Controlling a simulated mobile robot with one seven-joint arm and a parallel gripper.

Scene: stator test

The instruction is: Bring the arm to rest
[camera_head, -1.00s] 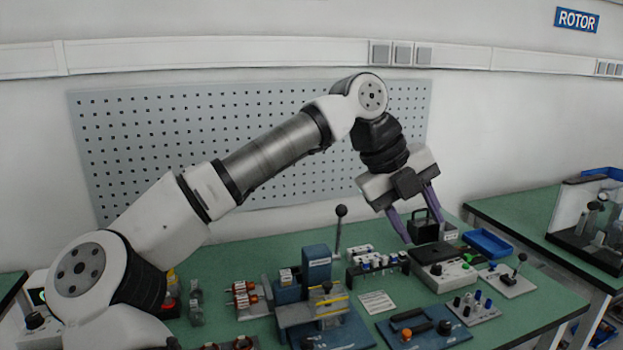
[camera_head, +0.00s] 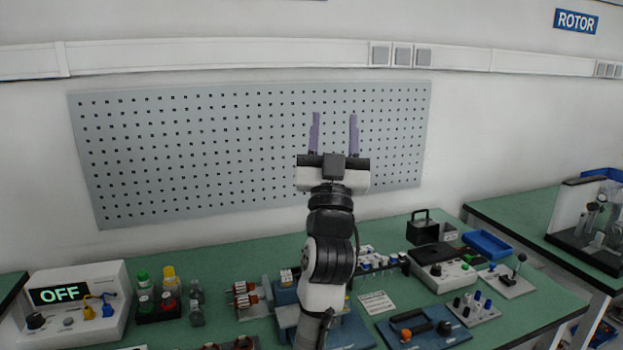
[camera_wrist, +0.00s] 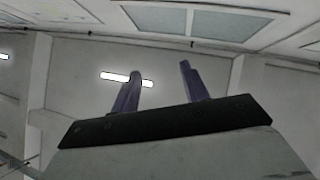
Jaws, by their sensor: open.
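My gripper (camera_head: 333,135) is raised in front of the grey pegboard in the head view, with its two purple fingers pointing up and spread apart. Nothing is between them. My arm rises from the bottom middle of the picture and hides part of the bench behind it. In the wrist view my gripper (camera_wrist: 160,92) shows both fingers apart and empty, against the ceiling and its lights.
A green bench (camera_head: 230,260) holds a test unit reading OFF (camera_head: 75,297) at left, a blue fixture partly behind my arm, a control box (camera_head: 445,270) and a blue tray (camera_head: 488,244) at right. The pegboard (camera_head: 180,150) is on the wall. Space around the raised gripper looks clear.

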